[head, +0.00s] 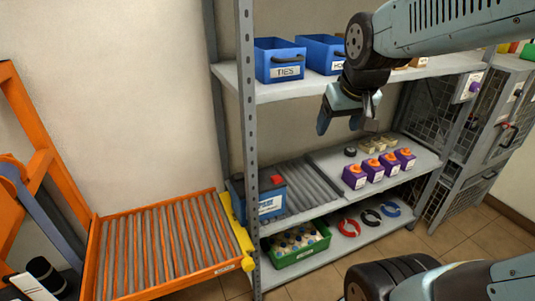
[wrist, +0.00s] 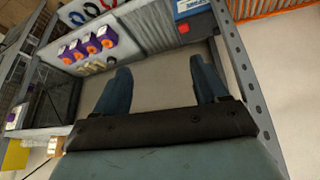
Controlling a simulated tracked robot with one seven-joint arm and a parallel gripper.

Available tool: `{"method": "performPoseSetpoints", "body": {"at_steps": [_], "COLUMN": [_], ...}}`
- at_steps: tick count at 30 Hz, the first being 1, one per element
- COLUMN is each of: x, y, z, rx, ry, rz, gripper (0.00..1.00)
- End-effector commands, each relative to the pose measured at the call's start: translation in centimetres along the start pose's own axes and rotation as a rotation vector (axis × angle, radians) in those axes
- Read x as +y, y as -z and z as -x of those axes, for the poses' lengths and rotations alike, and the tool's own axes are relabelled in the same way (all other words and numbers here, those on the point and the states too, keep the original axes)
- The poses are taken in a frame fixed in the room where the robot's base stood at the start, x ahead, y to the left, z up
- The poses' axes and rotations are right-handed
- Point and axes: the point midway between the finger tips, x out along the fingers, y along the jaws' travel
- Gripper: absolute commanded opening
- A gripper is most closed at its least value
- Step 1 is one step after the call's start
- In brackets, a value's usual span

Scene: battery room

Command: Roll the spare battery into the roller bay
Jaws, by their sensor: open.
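A dark battery (head: 268,200) with a blue label and a red cap sits upright at the left end of the middle shelf, partly behind the rack post. The roller bay (head: 310,188) is the strip of grey rollers on that shelf, and its part right of the battery is bare. In the wrist view, which is turned over, the battery (wrist: 190,8) and the roller bay (wrist: 150,30) show at the top. My gripper (head: 348,117) is open and empty, above and right of the battery, apart from it. Its two fingers (wrist: 161,82) are spread in the wrist view.
An orange roller cart (head: 93,262) with a yellow end bar (head: 238,232) stands left of the rack, close to the battery's end. A grey rack post (head: 248,130) stands in front. Purple-orange boxes (head: 376,172) sit right of the rollers. Blue bins (head: 280,62) are above, a green crate (head: 300,255) below.

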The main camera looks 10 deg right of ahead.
Motion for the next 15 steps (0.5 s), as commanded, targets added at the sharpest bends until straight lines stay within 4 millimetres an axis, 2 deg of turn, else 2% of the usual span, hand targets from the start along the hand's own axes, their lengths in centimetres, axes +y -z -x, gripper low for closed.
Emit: {"method": "performPoseSetpoints", "body": {"at_steps": [1,6,15], "x": [-0.3,-1.5,-4.3], "y": [0.9,3.5,6.7], "z": [-1.4,-5.6,-13.9], "rx": [-0.011,-0.025,-0.047], "ry": [0.001,0.009,0.049], "rz": [0.012,0.051,0.114], "gripper": [0.72,0.72,0.72]}}
